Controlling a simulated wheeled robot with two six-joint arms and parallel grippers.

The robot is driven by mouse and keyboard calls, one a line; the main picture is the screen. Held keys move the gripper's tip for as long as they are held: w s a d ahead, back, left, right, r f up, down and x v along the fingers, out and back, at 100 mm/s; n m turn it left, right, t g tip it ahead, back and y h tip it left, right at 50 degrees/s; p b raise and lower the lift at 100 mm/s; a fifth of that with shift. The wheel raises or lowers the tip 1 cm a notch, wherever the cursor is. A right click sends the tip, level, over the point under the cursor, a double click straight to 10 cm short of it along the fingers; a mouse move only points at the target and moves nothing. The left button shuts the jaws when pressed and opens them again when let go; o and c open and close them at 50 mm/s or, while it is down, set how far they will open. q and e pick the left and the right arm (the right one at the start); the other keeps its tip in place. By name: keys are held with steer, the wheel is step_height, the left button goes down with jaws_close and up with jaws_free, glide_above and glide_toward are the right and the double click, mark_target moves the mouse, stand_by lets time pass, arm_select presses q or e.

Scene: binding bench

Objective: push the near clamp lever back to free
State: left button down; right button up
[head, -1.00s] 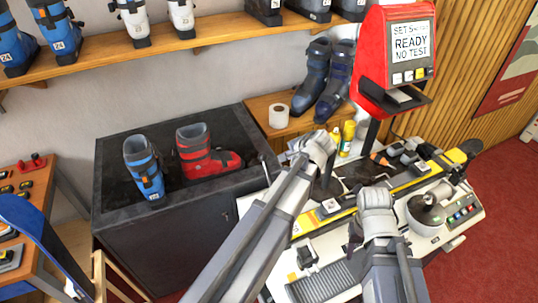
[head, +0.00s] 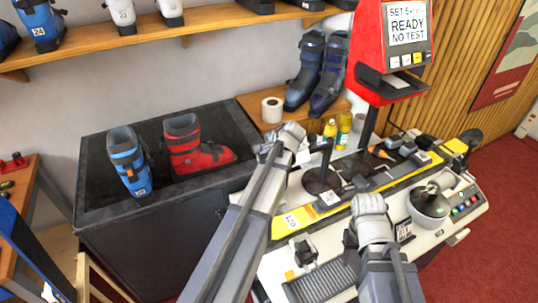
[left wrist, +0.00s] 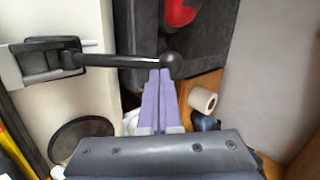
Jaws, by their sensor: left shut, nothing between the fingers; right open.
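In the left wrist view the clamp lever (left wrist: 115,58) is a black rod with a round ball knob (left wrist: 171,65). It reaches right from a dark clamp body (left wrist: 45,62) on the pale bench. My left gripper (left wrist: 160,74) is shut and empty, its purple fingers together with the tips right at the knob; whether they touch it I cannot tell. In the head view my left gripper (head: 288,136) is over the bench's left edge, and my left arm hides most of the lever. My right gripper (head: 370,208) is open and empty above the near bench.
A black post (head: 322,155) rises beside the yellow ski (head: 300,219). A paper roll (head: 272,110) sits behind.

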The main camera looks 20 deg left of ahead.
arm_select(q)
steer(key=shift+w+a+f, duration=0.25)
steer(key=shift+a, duration=0.2)
steer(key=shift+w+a+f+b, duration=0.75)
steer(key=shift+b, duration=0.1)
steer(key=shift+w+a, duration=0.1)
steer(key=shift+a, duration=0.1)
steer(key=shift+d+r, duration=0.1)
steer(key=shift+r, duration=0.05)
